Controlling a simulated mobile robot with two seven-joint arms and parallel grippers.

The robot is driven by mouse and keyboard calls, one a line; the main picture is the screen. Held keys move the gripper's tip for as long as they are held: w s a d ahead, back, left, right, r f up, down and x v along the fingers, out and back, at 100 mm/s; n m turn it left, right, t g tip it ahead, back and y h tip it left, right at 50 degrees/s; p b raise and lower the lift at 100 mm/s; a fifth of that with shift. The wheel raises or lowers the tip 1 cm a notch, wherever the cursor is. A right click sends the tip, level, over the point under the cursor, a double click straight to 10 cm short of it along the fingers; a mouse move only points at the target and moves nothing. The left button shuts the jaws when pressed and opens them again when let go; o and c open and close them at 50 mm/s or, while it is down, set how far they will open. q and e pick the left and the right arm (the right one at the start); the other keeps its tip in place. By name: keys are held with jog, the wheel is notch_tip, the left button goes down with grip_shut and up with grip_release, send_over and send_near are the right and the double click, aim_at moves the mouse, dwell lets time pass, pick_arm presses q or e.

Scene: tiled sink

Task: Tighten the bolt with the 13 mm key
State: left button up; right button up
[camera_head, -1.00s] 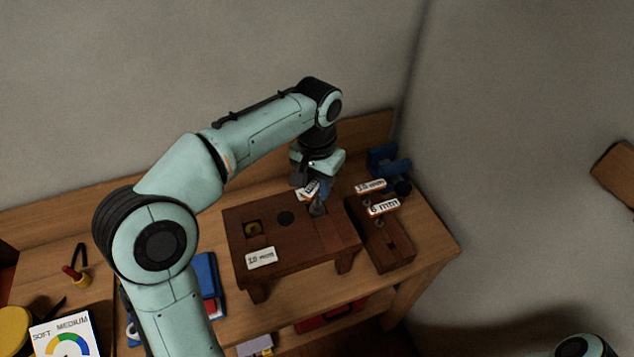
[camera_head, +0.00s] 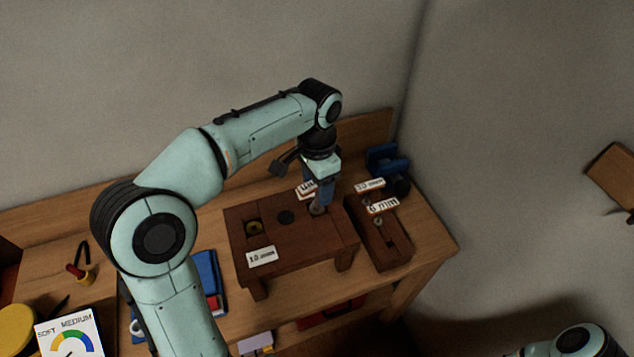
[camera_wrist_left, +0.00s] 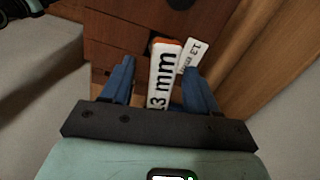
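The 13 mm key (camera_wrist_left: 164,75), with a white label and an orange edge, stands between the two blue fingers of my left gripper (camera_wrist_left: 158,75) in the left wrist view. Gaps show beside it, so the fingers look open around it. In the head view my left gripper (camera_head: 322,198) points down at the right part of the dark wooden block (camera_head: 300,243). The bolt under the key is hidden. A second 13 mm label (camera_wrist_left: 194,55) lies beside the key. My right gripper is out of view.
A wooden stand (camera_head: 385,245) with two labelled keys is just right of the block. The block has a 10 mm label (camera_head: 261,257) and a brass-coloured bolt (camera_head: 253,227) at left. A blue vise-like tool (camera_head: 388,162) stands behind.

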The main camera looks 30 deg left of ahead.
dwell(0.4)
pick_arm(q)
jog(key=shift+r+p, duration=0.45)
jog(key=shift+r, duration=0.4)
jog(key=shift+w+r+p, duration=0.15)
jog(key=shift+r+p, duration=0.15)
jog(key=shift+r, duration=0.75)
jog(key=shift+s+r, duration=0.2)
jog(key=shift+r, duration=0.5)
jog(key=shift+w+r, duration=0.1)
jog(key=shift+r, duration=0.75)
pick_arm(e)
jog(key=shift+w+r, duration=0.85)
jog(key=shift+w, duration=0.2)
